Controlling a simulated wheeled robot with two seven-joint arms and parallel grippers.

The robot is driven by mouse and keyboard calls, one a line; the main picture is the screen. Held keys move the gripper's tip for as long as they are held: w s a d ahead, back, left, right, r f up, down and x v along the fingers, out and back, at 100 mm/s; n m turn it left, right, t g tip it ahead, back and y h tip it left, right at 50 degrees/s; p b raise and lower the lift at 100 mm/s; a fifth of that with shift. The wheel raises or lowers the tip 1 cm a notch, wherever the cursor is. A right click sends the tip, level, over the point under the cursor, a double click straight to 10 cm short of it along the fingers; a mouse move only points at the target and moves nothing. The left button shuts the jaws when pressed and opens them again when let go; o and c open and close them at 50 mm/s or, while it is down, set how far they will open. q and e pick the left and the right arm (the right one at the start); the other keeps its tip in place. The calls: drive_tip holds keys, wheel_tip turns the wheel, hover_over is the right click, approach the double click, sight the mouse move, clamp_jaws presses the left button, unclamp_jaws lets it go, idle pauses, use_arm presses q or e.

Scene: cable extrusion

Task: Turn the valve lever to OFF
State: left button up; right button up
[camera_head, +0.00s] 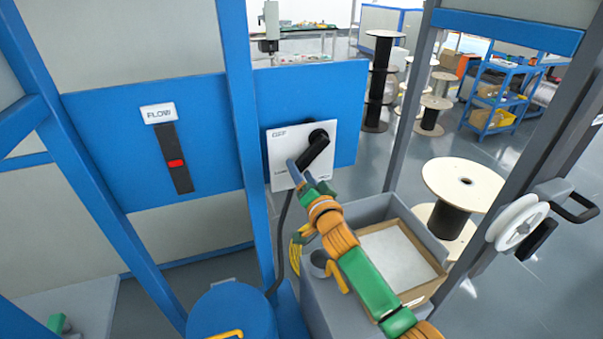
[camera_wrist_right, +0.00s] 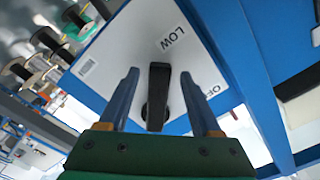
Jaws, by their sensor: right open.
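The black valve lever (camera_head: 316,150) sits on a white plate (camera_head: 279,151) fixed to the blue panel. It slants from a round hub at upper right down to the left. In the right wrist view the lever (camera_wrist_right: 158,95) stands between the two fingers of my right gripper (camera_wrist_right: 160,76), with a gap visible on each side. That view shows a LOW label beyond the lever and an OFF label to its right. In the head view my right gripper (camera_head: 301,174) is open at the lever's lower end. My left gripper is not in view.
A FLOW gauge (camera_head: 172,145) with a red marker is on the panel at left. A blue post (camera_head: 245,120) stands just left of the plate. Below are a blue drum (camera_head: 230,312) and a grey bin (camera_head: 370,210). A white pulley (camera_head: 520,222) is at right.

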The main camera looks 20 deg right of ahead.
clamp_jaws()
idle(1.3)
